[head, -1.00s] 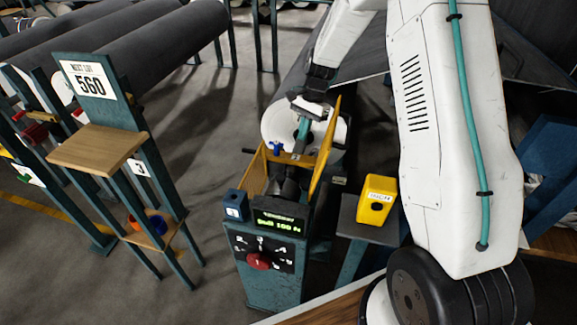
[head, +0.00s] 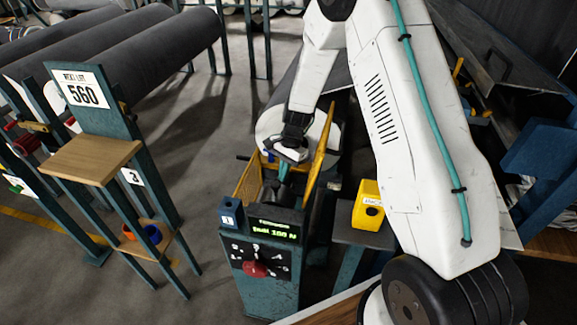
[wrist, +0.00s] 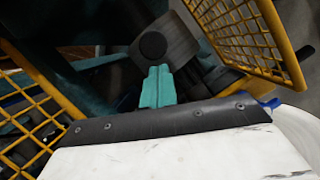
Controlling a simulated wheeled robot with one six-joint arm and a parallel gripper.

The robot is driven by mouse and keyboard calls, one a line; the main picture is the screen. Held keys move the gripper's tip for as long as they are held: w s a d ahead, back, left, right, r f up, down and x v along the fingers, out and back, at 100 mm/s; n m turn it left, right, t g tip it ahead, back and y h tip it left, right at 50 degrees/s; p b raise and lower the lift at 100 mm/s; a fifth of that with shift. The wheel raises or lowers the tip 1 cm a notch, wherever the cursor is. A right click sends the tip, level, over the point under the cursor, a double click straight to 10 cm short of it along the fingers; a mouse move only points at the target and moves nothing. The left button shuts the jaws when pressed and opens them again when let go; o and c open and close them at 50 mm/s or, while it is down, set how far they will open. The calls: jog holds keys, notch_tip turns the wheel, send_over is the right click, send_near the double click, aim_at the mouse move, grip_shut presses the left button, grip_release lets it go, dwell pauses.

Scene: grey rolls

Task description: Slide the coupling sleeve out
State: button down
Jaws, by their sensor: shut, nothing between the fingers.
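My gripper (head: 284,172) is between the yellow mesh guards (head: 248,180) of the teal machine, at the end of the grey roll. In the wrist view its teal fingers (wrist: 157,88) are shut together with nothing between them. A dark grey block with a round black end (wrist: 152,45) lies just beyond the fingertips; I cannot tell whether they touch it. I cannot tell for certain which dark part is the coupling sleeve. My wrist and fingers hide much of the space between the guards.
The teal control stand (head: 267,268) has a lit display and a red knob. A yellow box (head: 368,207) sits on a small shelf at right. A wooden-topped stand (head: 92,158) marked 560 is at left. Mesh guards rise close on both sides of my gripper.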

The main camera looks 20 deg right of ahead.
aim_at(277, 191)
jog(key=shift+a, duration=0.1)
jog(key=s+a, duration=0.1)
jog(key=s, duration=0.1)
jog(key=s+a, duration=0.3)
jog(key=s, duration=0.1)
jog(key=shift+s+a, duration=0.2)
jog(key=shift+a, duration=0.05)
dwell(0.3)
jog(key=d, duration=0.1)
jog(key=w+d, duration=0.1)
jog(key=d, duration=0.1)
jog(key=shift+w+d+r, duration=0.25)
jog(key=shift+w, duration=0.15)
jog(key=v, duration=1)
jog(key=shift+w, duration=0.15)
jog(key=shift+d+r, duration=0.1)
jog(key=shift+d, duration=0.05)
